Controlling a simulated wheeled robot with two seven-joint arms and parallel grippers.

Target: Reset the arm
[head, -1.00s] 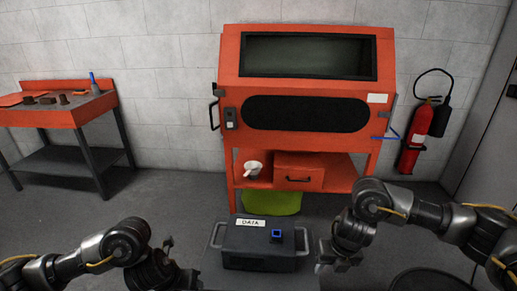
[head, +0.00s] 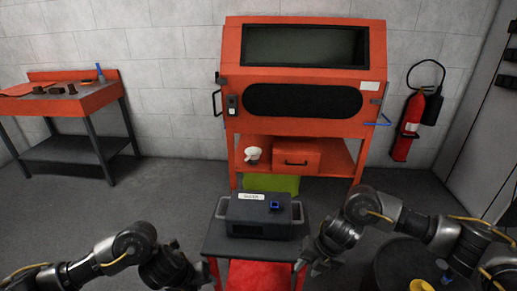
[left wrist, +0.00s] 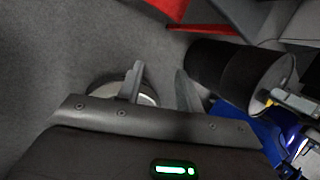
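My left gripper (head: 190,273) is low in the head view, left of the small grey cart. In the left wrist view its two fingers (left wrist: 161,88) stand apart with nothing between them, so it is open. My right gripper (head: 308,267) is near the cart's front right corner in the head view. Its fingers appear spread and hold nothing that I can see. Both arms are bent, with the forearms low in the picture. A dark box (head: 250,228) with side handles, a white label and a blue square part (head: 274,205) sits on the cart (head: 222,245).
An orange cabinet (head: 232,80) stands at the wall behind the cart. An orange workbench (head: 95,100) is at the left, a fire extinguisher (head: 408,125) at the right. A dark round surface with a yellow item (head: 421,285) is at lower right. Floor at left is clear.

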